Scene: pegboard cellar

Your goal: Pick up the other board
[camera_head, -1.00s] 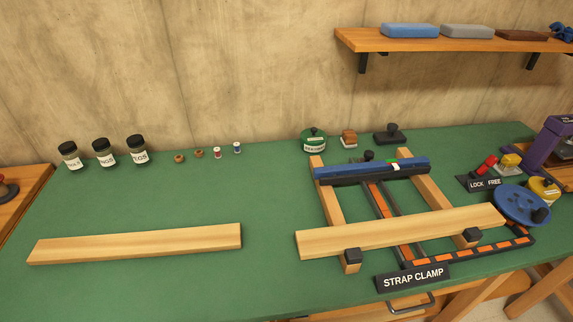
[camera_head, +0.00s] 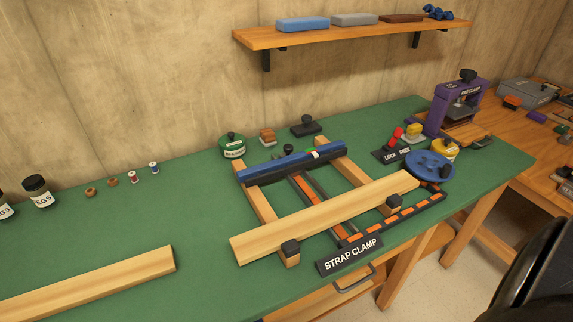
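One plain wooden board (camera_head: 95,287) lies flat on the green bench top (camera_head: 205,222) at the lower left, its left end cut off by the picture edge. A second wooden board (camera_head: 325,217) lies across the strap clamp (camera_head: 408,220), near the clamp's front, by two black blocks. The clamp has a blue bar (camera_head: 290,164) at the back and a sign reading STRAP CLAMP (camera_head: 350,257). Neither gripper shows. A dark rounded part, likely of my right arm, fills the lower right corner.
Jars (camera_head: 37,191) and small spools stand at the back left. A green tin (camera_head: 232,146) stands behind the clamp, a blue wheel (camera_head: 430,166) to its right. A purple pad clamp (camera_head: 462,104) stands farther right. The bench between the boards is clear.

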